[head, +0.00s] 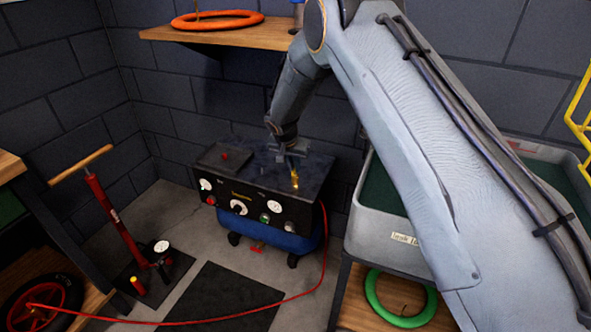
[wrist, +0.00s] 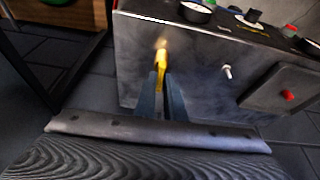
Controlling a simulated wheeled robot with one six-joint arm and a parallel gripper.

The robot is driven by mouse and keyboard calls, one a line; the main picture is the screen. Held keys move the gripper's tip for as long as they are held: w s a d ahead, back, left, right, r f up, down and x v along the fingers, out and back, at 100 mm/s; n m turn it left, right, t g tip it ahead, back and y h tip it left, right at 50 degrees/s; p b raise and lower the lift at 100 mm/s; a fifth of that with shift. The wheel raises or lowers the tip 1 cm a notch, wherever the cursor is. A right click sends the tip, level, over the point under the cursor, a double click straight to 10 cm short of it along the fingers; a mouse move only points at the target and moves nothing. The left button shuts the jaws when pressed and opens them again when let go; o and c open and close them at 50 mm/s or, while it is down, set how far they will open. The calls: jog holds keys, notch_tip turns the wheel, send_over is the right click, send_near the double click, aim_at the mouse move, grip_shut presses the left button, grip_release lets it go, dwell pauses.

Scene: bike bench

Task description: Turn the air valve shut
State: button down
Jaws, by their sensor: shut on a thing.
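The air valve's yellow handle (head: 294,178) stands on the dark top of the compressor (head: 240,219), near its right front corner. In the wrist view the yellow handle (wrist: 160,65) shows just beyond my fingertips, with a brassy part at its far end. My gripper (head: 290,160) reaches down over the compressor top from behind. In the wrist view my gripper (wrist: 161,90) has its two fingers closed on the near part of the handle. The fingers hide that part, and I cannot tell the valve's exact angle.
A red hose (head: 322,260) runs from the compressor's right side across the floor to a wheel (head: 40,302). A red floor pump (head: 115,220) stands left. A grey tub (head: 372,222) stands close on the right. A wooden shelf (head: 225,37) hangs above.

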jog(key=shift+a+m+b, duration=0.15)
jog(key=shift+m+b, duration=0.2)
jog(key=shift+m, duration=0.15)
jog(key=c, duration=1.8)
grip_release()
jog(key=shift+c, duration=0.2)
jog(key=shift+r, duration=0.1)
jog(key=v, duration=0.7)
jog(key=shift+r, duration=0.25)
jog(key=shift+s+a+r, duration=0.1)
jog(key=shift+s+a, duration=0.05)
